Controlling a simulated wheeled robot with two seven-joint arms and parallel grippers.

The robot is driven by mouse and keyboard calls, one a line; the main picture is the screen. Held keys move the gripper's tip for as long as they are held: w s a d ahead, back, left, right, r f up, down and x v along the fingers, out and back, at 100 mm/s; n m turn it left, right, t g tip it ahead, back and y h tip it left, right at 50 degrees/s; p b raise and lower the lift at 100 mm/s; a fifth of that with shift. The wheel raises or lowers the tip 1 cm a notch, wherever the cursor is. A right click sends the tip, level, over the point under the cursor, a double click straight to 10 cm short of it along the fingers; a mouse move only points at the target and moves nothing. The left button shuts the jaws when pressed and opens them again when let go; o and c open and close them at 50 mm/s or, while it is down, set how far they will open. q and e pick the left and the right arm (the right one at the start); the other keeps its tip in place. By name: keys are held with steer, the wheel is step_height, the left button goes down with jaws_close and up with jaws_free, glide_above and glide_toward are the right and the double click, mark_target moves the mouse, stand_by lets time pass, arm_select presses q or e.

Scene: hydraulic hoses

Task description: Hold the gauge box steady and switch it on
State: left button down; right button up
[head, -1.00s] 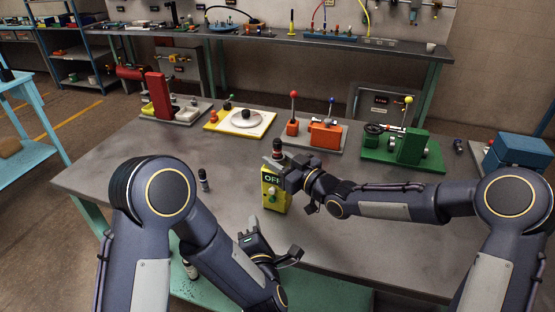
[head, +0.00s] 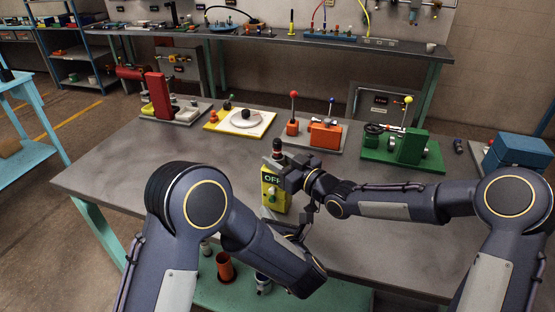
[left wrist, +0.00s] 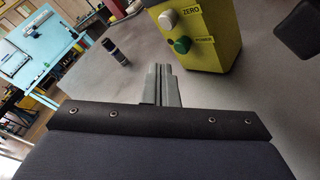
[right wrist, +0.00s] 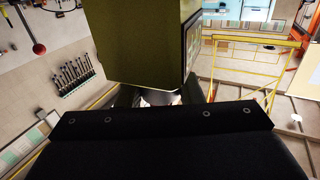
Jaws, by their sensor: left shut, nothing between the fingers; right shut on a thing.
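The gauge box (head: 275,197) is yellow and stands upright near the middle of the table; its display reads OFF. My right gripper (head: 285,173) is shut on the box's upper part, and the olive box body (right wrist: 140,45) fills the top of the right wrist view. In the left wrist view the box front shows a white ZERO button (left wrist: 167,20) and a green POWER button (left wrist: 182,45). My left gripper (left wrist: 163,75) is shut and empty, its tips pointing toward the box, left of and below the green button, apart from it. In the head view my left forearm partly hides it.
Bare tabletop lies right of the box.

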mark_target(265, 196)
arm_select(q)
steer(key=shift+w+d, duration=0.2)
steer(key=shift+w, duration=0.3)
steer(key=shift+w+d, duration=0.15)
steer(key=shift+w, duration=0.35)
stand_by(1.3)
steer(key=shift+w+d, duration=0.2)
steer(key=shift+w, duration=0.2)
arm_select(e)
steer(key=shift+s+a, duration=0.1)
arm_select(q)
steer(key=shift+s+a+r, duration=0.1)
steer(key=shift+s+a, duration=0.05)
steer(key=shift+s, duration=0.25)
steer(key=shift+s+a, duration=0.4)
steer(key=shift+s, duration=0.55)
steer(key=shift+s+a, duration=0.35)
steer(key=shift+s, duration=0.6)
steer(key=shift+s+a, duration=0.4)
steer(key=shift+s, duration=0.55)
